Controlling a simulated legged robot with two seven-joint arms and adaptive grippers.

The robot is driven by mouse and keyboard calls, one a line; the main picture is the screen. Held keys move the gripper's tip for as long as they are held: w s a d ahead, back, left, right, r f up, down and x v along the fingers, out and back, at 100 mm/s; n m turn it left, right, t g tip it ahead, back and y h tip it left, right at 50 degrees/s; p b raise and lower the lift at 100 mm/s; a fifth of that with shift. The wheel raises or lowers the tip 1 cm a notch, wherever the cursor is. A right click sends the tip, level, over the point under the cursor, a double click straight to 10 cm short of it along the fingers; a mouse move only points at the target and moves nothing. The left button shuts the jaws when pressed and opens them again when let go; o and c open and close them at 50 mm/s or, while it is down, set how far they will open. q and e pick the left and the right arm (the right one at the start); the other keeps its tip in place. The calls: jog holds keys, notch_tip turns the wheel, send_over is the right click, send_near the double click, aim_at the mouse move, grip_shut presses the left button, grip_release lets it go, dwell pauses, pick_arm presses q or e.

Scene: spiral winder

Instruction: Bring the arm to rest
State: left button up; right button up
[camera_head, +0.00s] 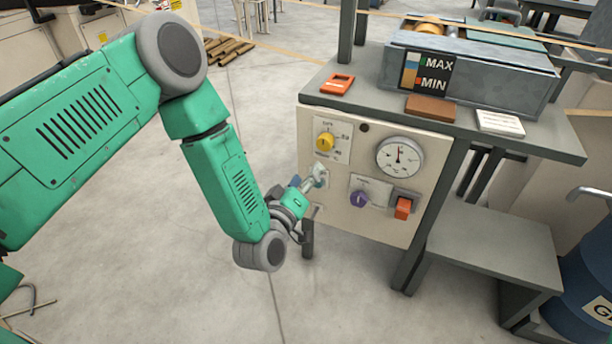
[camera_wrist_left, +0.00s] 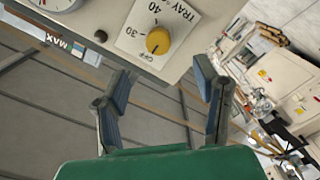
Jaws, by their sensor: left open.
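My green left arm comes in from the left and reaches down to the front of the control panel (camera_head: 345,215). My left gripper (camera_head: 312,182) is in front of the panel's left part, below the yellow knob (camera_head: 325,142) and left of the purple knob (camera_head: 359,199). In the left wrist view the gripper (camera_wrist_left: 160,85) has its two fingers apart with nothing between them. The yellow knob (camera_wrist_left: 158,41) shows beyond the fingers on its white dial plate. Whether a fingertip touches the panel cannot be told. My right gripper is not in view.
The panel also bears a round gauge (camera_head: 400,157) and an orange switch (camera_head: 403,207). Above it a grey shelf (camera_head: 550,145) holds an orange frame (camera_head: 338,84), a brown block (camera_head: 430,108) and a grey trough (camera_head: 470,75). A blue drum (camera_head: 580,290) stands right.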

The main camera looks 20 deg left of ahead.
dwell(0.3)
pick_arm(q)
jog(key=s+f+m+g+h+p, duration=0.1)
jog(key=s+f+m+g+p, duration=0.3)
jog(key=s, duration=0.4)
jog(key=s+f+m+g+h+p, duration=0.1)
jog(key=s+f+m+g+p, duration=0.1)
jog(key=s+f+g, duration=0.45)
jog(key=s+a+r+m+g+y+p, duration=0.1)
jog(key=s+a+r+g, duration=0.1)
jog(key=s, duration=0.8)
jog(key=s+a+r+m+g+y+p, duration=0.1)
jog(key=s+a+g, duration=0.3)
jog(key=s, duration=0.6)
jog(key=shift+s+a+r+m+g+y+p, duration=0.2)
jog(key=shift+a+r+m+g+y+p, duration=0.15)
jog(key=shift+a+r+m+p, duration=0.55)
jog(key=shift+a+f, duration=0.15)
jog(key=shift+f, duration=0.1)
